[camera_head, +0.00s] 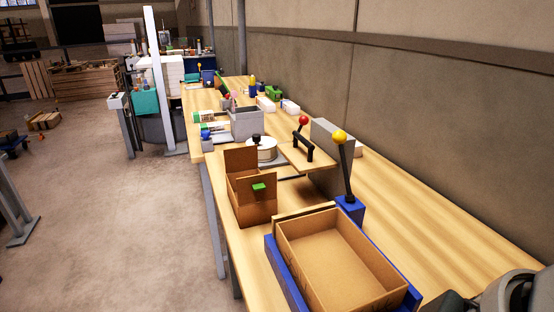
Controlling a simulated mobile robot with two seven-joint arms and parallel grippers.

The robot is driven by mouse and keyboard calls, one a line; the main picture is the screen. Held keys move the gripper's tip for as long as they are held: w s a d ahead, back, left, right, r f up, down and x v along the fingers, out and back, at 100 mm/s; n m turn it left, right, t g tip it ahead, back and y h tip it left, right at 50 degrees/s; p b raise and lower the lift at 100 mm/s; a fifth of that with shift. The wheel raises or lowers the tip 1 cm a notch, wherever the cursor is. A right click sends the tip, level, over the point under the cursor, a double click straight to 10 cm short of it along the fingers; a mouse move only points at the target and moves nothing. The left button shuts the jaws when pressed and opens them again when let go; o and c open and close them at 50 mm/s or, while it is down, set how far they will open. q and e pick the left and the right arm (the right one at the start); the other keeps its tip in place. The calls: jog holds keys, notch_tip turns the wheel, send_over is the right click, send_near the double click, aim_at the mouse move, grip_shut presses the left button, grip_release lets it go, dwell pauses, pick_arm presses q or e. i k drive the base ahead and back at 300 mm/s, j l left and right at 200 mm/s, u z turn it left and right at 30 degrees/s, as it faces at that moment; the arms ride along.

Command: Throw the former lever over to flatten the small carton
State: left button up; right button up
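A lever with a yellow knob (340,137) stands nearly upright on a blue block (349,208), its black rod leaning slightly left. The blue block is at the far right corner of a blue former frame (281,277). An open, empty brown carton (340,262) sits in the frame with its walls standing. A smaller brown carton (254,210) with a raised flap and a green piece (259,187) on it stands behind, to the left. Neither gripper's fingers show; a grey and black part at the lower right corner looks like my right arm. Nothing touches the lever.
Behind the cartons, a board carries a black handle and a red-knobbed lever (303,120). A white roll (262,150) and a grey bin (246,124) stand farther back on the wooden bench (445,217).

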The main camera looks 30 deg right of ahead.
aim_at(338, 137)
jog(key=k+l+z, duration=0.1)
jog(key=z, duration=0.35)
jog(key=l+z, duration=0.3)
jog(key=z, duration=0.2)
